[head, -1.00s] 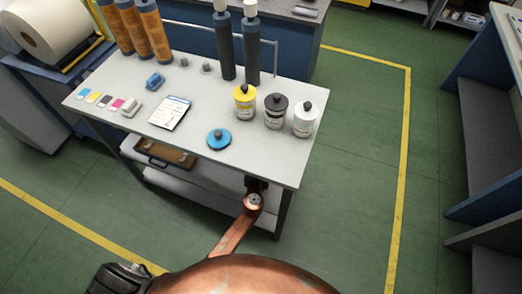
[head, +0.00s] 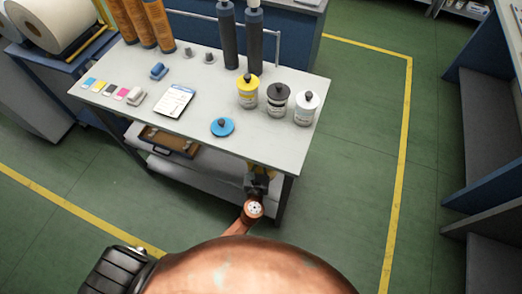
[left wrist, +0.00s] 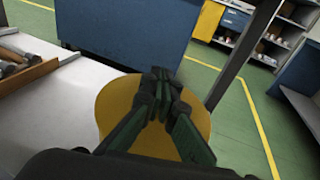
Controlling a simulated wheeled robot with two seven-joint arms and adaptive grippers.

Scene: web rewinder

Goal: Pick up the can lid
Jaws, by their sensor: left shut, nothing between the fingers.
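A blue round lid with a dark knob (head: 222,127) lies flat near the front edge of the white table top (head: 255,148). My left gripper (head: 258,172) is low at the table's front right, below the top and by the lower shelf. In the left wrist view its fingers (left wrist: 160,76) are shut and empty. They overlap a flat yellow disc (left wrist: 112,103) at the right end of the shelf; I cannot tell whether they touch it. The blue lid is not in the wrist view. My right gripper is not in view.
Yellow (head: 248,93), black (head: 278,101) and white (head: 306,109) cans stand at the table's right. A tool tray (left wrist: 28,82) sits on the lower shelf (left wrist: 60,112). A table leg (left wrist: 243,55) rises beside the disc. Floor to the right is clear.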

